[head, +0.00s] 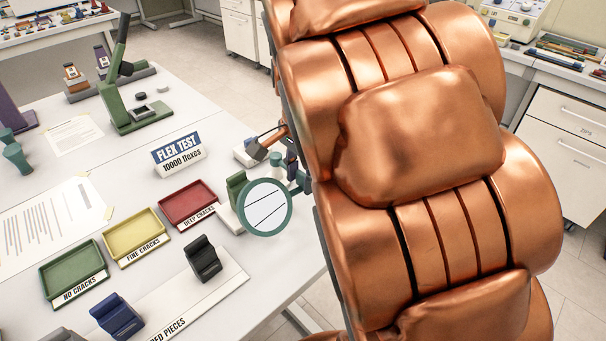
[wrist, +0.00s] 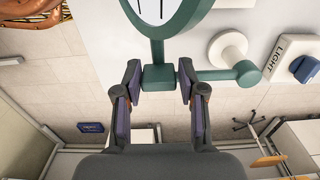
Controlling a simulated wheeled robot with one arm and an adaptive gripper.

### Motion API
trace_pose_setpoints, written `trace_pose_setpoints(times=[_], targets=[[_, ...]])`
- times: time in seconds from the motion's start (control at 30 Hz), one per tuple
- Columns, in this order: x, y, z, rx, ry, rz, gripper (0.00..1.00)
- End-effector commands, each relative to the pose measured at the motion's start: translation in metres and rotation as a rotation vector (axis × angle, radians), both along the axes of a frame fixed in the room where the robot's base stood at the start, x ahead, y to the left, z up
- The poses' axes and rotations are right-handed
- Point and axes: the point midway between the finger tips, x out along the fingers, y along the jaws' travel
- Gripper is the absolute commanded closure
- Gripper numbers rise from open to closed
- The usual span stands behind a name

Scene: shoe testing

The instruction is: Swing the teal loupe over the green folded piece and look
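The teal loupe has a round lens in a teal ring (head: 265,207), beside the dark green folded piece (head: 236,187) in the head view. The ring partly covers the piece. In the wrist view the loupe's ring (wrist: 205,8) is cut by the top edge, with a teal block (wrist: 158,78) below it and a teal arm running right. My gripper (wrist: 159,72) has a purple-lined finger on each side of this block. The fingers lie very close to its sides; whether they touch is not clear. My copper arm hides most of the gripper in the head view.
Green (head: 73,271), yellow (head: 134,233) and red (head: 187,202) trays stand left of the loupe. Black (head: 203,258) and blue (head: 117,315) folded pieces stand in front. A FLEX TEST sign (head: 177,153) is behind. A light switch box (wrist: 300,65) is right of the loupe.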

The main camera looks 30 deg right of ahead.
Motion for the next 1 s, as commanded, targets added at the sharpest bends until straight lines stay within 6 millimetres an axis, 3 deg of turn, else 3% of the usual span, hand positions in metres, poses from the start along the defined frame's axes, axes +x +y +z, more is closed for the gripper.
trace_pose_setpoints(times=[0.17, 0.57, 1.0], targets=[[0.000, -0.001, 0.000, -0.001, 0.001, -0.001, 0.40], [0.000, -0.002, 0.005, -0.003, 0.000, 0.000, 0.40], [0.000, -0.002, 0.064, -0.002, 0.001, 0.000, 0.40]])
